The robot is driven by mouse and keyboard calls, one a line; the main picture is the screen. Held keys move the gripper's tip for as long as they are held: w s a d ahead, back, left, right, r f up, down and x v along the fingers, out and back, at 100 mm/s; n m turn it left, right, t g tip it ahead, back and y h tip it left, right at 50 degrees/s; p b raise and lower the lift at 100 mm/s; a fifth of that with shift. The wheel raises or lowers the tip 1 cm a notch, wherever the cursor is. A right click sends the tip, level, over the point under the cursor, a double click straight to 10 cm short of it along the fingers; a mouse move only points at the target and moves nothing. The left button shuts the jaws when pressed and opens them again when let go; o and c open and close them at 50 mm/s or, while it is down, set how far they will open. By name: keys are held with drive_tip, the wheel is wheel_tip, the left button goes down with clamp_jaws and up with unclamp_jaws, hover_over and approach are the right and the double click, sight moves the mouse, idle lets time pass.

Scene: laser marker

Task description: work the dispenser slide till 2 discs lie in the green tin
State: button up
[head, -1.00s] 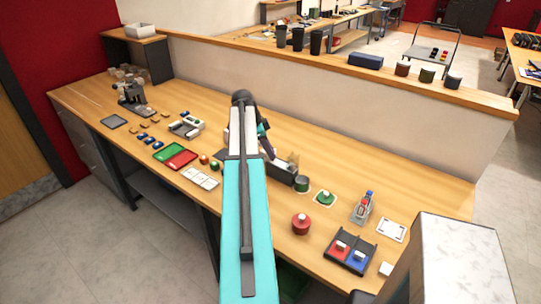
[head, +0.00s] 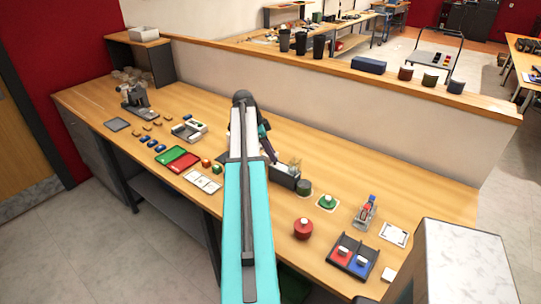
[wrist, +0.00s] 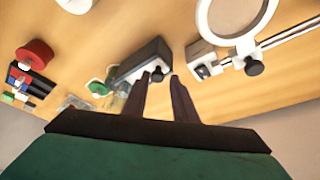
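A dark box-shaped unit (head: 287,180) with a clear upright part stands on the bench behind my arm; I take it for the dispenser. It also shows in the wrist view (wrist: 147,60), with a black knob at its near end. A dark green round tin (head: 304,188) stands at the unit's right end. Its inside is too small to read, and I can make out no discs. My gripper (wrist: 158,80) is open, its two dark fingers apart with the unit's knob end seen between the tips. In the head view my arm hides part of the unit; contact cannot be told.
A green piece with a white top (head: 327,202) sits on a pale mat. A red lidded pot (head: 303,228), a black tray with red and blue parts (head: 351,256) and a small clamp-like device (head: 366,212) lie right. A magnifier ring (wrist: 237,18) is close to my gripper.

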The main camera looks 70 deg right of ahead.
drive_tip(key=b+v, duration=0.3)
drive_tip(key=v, duration=0.9)
drive_tip(key=shift+w+r, duration=0.25)
drive_tip(key=shift+r, duration=0.1)
drive_tip(key=shift+a, duration=0.15)
drive_tip(key=w+a+f+n, duration=0.3)
drive_tip(key=w+a+f, duration=0.2)
drive_tip(key=w+a, duration=0.1)
drive_tip(key=w+a+f+n+t, duration=0.1)
drive_tip(key=w+a+f+n, duration=0.2)
drive_tip(key=w+a+f, duration=0.3)
drive_tip(key=w+a+f+n, duration=0.4)
drive_tip(key=w+a+f, duration=0.2)
drive_tip(key=shift+a+f+t, duration=0.1)
drive_tip(key=shift+t, duration=0.3)
drive_tip(key=w+a+f+n+y, duration=0.1)
drive_tip(key=a+f+n, duration=0.8)
drive_tip(key=a+f, duration=1.45)
drive_tip(key=s+a+f+n+g+b, duration=0.1)
drive_tip(key=s+a+f+n, duration=0.4)
drive_tip(key=s+a+f, duration=0.5)
drive_tip(key=s+a+f+n+g+y, duration=0.1)
drive_tip(key=s+a+f+n, duration=0.5)
drive_tip(key=s+a, duration=0.8)
wheel_tip(320, 180, down, 4)
drive_tip(key=shift+a+r+g+b, duration=0.15)
drive_tip(key=shift+a+g+b, duration=0.2)
drive_tip(key=shift+a+g, duration=0.45)
